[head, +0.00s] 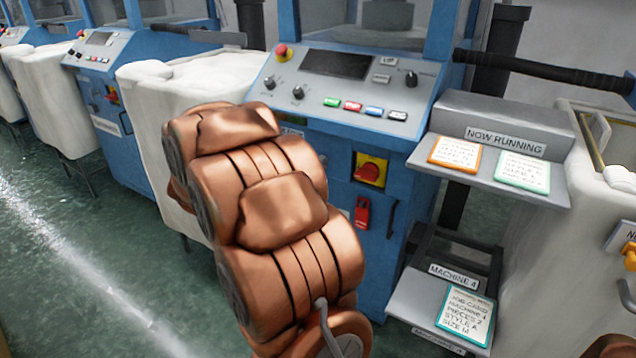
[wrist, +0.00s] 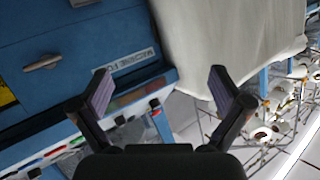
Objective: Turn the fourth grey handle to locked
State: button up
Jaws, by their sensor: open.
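My gripper (wrist: 162,98) shows in the wrist view with its two dark fingers spread apart and nothing between them. A small grey-brown handle (wrist: 44,63) sits on the blue machine front at the upper left of that view, left of the gripper and apart from it. It lies nearly in line with the label (wrist: 134,64), partly hidden by a finger, that reads "MACHINE FO...". I cannot tell whether the handle is locked. In the head view my copper arm covers part of the blue machine (head: 392,150), and my gripper is hidden.
The machine carries a yellow-backed red switch (head: 370,170), a red padlock (head: 362,213) and a dark upright bar (head: 391,219). A "NOW RUNNING" shelf (head: 545,188) and a "MACHINE 4" card stand (head: 405,305) are on the right. White cloth (wrist: 225,35) hangs beside the machine. Green floor (head: 60,250) is clear at left.

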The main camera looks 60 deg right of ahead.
jog(key=s+d+f+m+g+h+b, duration=0.3)
jog(key=s+d+g, duration=0.1)
jog(key=s+d, duration=0.25)
jog(key=s+d+f+m+g+h+b, duration=0.2)
jog(key=s+d+f+g+h, duration=0.1)
jog(key=s+d, duration=0.35)
jog(key=shift+g, duration=0.4)
jog(key=shift+w+d+b, duration=0.15)
jog(key=shift+d+b, duration=0.2)
jog(key=shift+d, duration=1.05)
jog(key=shift+w+d+b, duration=0.15)
jog(key=shift+d+b, duration=0.2)
jog(key=shift+d, duration=1.1)
jog(key=shift+w+d+b, duration=0.15)
jog(key=shift+d+b, duration=0.2)
jog(key=shift+d, duration=1.05)
jog(key=shift+c, duration=0.4)
jog(key=shift+m, duration=0.3)
jog(key=c, duration=0.9)
jog(key=shift+c, duration=0.2)
